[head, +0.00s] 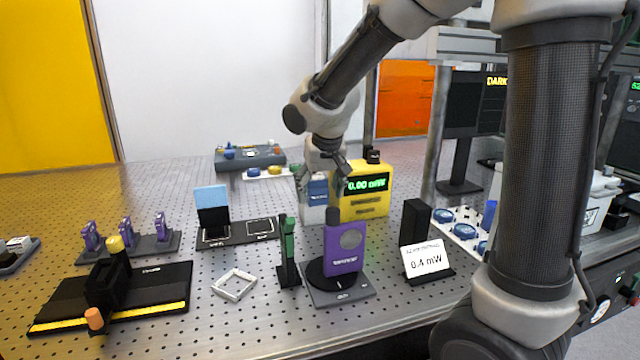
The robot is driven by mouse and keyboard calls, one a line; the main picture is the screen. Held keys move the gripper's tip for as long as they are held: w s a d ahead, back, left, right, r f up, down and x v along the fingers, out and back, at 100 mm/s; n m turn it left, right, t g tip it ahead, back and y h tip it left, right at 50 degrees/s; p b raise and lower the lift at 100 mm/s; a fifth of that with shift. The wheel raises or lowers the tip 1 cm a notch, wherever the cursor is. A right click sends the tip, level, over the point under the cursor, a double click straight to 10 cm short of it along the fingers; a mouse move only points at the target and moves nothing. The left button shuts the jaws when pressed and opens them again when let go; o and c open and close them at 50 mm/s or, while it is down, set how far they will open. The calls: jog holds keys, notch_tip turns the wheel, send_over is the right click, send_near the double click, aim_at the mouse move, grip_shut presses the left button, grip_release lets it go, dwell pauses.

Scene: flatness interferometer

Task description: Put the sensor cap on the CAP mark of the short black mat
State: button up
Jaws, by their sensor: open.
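The short black mat (238,240) lies on the perforated table, left of the middle. It has white outlined marks, whose lettering is too small to read. A light blue plate with a dark lower part (212,205) stands upright at its left. I cannot tell for certain which object is the sensor cap; a small black piece (373,156) sits on the yellow power meter (366,200). My gripper (330,172) is open, just left of the meter's top and above a blue-and-white box (315,192). Nothing shows between its fingers.
A purple sensor (343,250) stands on a round base in front of the meter, with a green-topped post (288,252) beside it. A white square frame (235,285) lies in front of the mat. A larger black fixture (150,290) is at left, and purple pieces (125,235) stand behind it.

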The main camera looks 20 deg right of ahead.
aim_at(317, 179)
jog(key=c, duration=1.1)
jog(key=shift+r, duration=3.1)
